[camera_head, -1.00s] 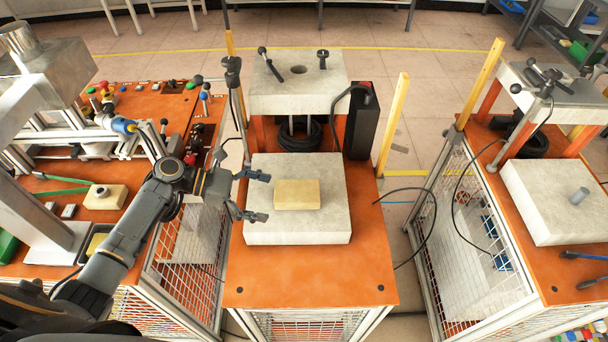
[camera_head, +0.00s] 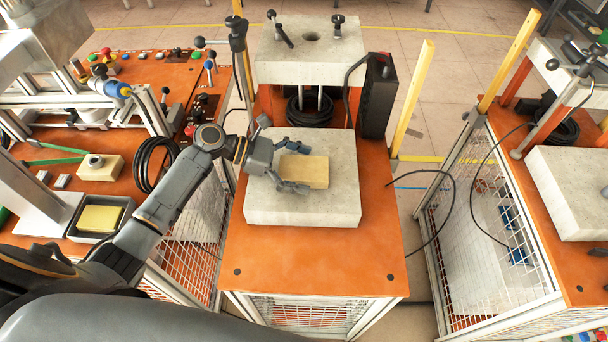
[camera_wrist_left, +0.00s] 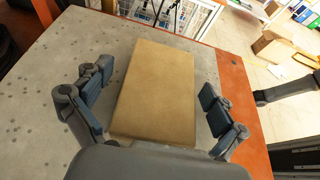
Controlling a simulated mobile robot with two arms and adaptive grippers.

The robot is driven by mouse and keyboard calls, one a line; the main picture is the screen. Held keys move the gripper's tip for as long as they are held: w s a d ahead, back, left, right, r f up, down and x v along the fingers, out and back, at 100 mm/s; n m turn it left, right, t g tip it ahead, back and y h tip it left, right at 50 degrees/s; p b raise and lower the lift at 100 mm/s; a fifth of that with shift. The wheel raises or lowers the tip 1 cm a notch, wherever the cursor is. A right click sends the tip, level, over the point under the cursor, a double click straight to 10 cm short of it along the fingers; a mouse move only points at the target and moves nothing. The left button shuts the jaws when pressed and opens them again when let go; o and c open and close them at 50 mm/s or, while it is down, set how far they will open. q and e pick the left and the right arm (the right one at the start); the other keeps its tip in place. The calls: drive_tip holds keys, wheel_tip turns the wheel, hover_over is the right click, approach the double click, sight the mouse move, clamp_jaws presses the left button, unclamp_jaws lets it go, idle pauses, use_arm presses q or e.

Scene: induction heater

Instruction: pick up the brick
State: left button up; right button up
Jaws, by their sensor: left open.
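The tan brick (camera_head: 306,171) lies flat on the pale stone slab (camera_head: 300,208) of the middle orange station. My left gripper (camera_head: 293,168) is open at the brick's left end, with one finger along its far side and one along its near side. In the left wrist view the brick (camera_wrist_left: 156,88) lies between the two spread fingers (camera_wrist_left: 152,106), and a gap shows on each side of it. My right gripper is not in view.
A stone block on posts (camera_head: 308,50) stands behind the slab. A black box (camera_head: 378,96) and a yellow post (camera_head: 412,98) stand at the back right. A cluttered orange bench (camera_head: 150,75) is at left, another heater station (camera_head: 575,190) at right.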

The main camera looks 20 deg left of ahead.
use_arm(q)
drive_tip(key=shift+s, duration=0.1)
drive_tip(key=c, duration=1.4)
drive_tip(key=shift+c, duration=0.2)
drive_tip(key=shift+r, duration=0.2)
